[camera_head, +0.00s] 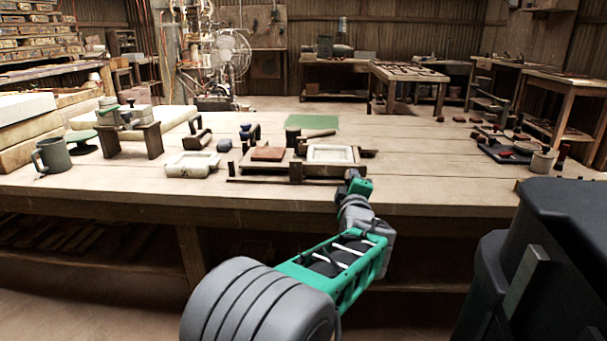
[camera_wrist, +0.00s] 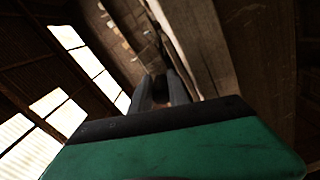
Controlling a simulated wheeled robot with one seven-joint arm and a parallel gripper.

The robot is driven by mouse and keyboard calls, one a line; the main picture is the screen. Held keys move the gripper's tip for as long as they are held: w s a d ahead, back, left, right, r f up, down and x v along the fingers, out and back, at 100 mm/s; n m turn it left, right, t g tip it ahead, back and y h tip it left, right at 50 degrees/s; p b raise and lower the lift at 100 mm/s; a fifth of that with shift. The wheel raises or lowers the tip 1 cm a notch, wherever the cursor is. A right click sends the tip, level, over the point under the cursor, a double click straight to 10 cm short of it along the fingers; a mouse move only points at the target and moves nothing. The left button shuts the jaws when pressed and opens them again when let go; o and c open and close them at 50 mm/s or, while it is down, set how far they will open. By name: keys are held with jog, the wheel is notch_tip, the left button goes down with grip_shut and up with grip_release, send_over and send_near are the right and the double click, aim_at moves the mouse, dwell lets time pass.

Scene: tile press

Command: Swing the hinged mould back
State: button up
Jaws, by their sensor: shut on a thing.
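The hinged mould (camera_head: 330,154), a pale rectangular frame, lies flat on the right part of a low wooden press on the bench. A reddish-brown tile (camera_head: 268,154) lies on the board to its left. My gripper (camera_head: 353,176) is at the right front corner of the mould, at the bench's front edge. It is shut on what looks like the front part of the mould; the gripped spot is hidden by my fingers. In the wrist view the fingertips (camera_wrist: 160,86) meet on a small dark piece below a wooden edge.
A white block (camera_head: 192,164), a dark grey stone (camera_head: 224,145) and a rolling tool (camera_head: 197,134) lie left of the press. A grey mug (camera_head: 52,155) stands far left. A green mat (camera_head: 312,122) lies behind.

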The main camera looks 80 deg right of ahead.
jog(key=o, duration=0.8)
jog(key=shift+w, duration=0.2)
jog(key=shift+s+a+b, duration=0.1)
jog(key=shift+a+b, duration=0.25)
jog(key=shift+b, duration=0.05)
jog(key=a, duration=0.2)
jog(key=a+b, duration=0.1)
jog(key=a, duration=0.1)
jog(key=s+a+b, duration=0.1)
jog(key=a, duration=0.2)
jog(key=shift+a, duration=0.1)
